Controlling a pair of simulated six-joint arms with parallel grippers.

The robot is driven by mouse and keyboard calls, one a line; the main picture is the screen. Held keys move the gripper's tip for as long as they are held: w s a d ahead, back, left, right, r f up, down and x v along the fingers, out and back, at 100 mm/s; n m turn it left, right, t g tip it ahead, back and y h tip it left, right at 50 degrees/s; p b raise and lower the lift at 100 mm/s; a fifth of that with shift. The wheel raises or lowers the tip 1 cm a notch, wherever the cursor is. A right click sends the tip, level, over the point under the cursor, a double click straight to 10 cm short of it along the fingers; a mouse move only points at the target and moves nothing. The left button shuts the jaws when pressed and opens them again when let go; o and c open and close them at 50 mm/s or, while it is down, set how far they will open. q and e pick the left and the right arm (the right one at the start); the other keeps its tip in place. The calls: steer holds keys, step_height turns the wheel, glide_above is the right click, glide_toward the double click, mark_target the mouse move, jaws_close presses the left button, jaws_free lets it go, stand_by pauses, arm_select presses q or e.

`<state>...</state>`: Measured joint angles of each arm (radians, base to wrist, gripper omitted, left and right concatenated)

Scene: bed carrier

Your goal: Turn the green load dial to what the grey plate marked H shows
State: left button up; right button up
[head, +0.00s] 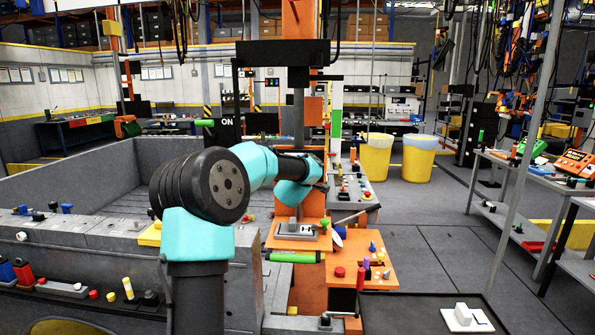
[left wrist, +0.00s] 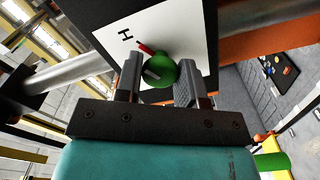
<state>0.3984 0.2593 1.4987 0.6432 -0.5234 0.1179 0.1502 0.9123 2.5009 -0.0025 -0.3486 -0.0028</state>
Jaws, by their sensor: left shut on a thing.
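The green dial (left wrist: 162,74) is in the left wrist view, in front of a white panel (left wrist: 189,36) that bears a black H. It has a pale grey bar on its face, and a red pointer beside it slants up-left toward the H. My left gripper (left wrist: 158,80) has its two dark fingers on either side of the dial and is shut on it. In the head view my teal left arm rises at the centre; its fingers and the dial cannot be made out there. No separate grey plate marked H can be told apart. My right gripper is in neither view.
An orange bench (head: 378,272) with small coloured knobs stands right of my arm. A grey machine bed (head: 70,225) with parts along its edge is at left. Two yellow bins (head: 376,158) stand behind, with open floor (head: 425,230) to the right.

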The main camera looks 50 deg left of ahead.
arm_select(q)
steer(key=o, duration=0.9)
steer(key=v, duration=1.7)
steer(key=shift+s+d, duration=0.15)
steer(key=shift+s, duration=0.05)
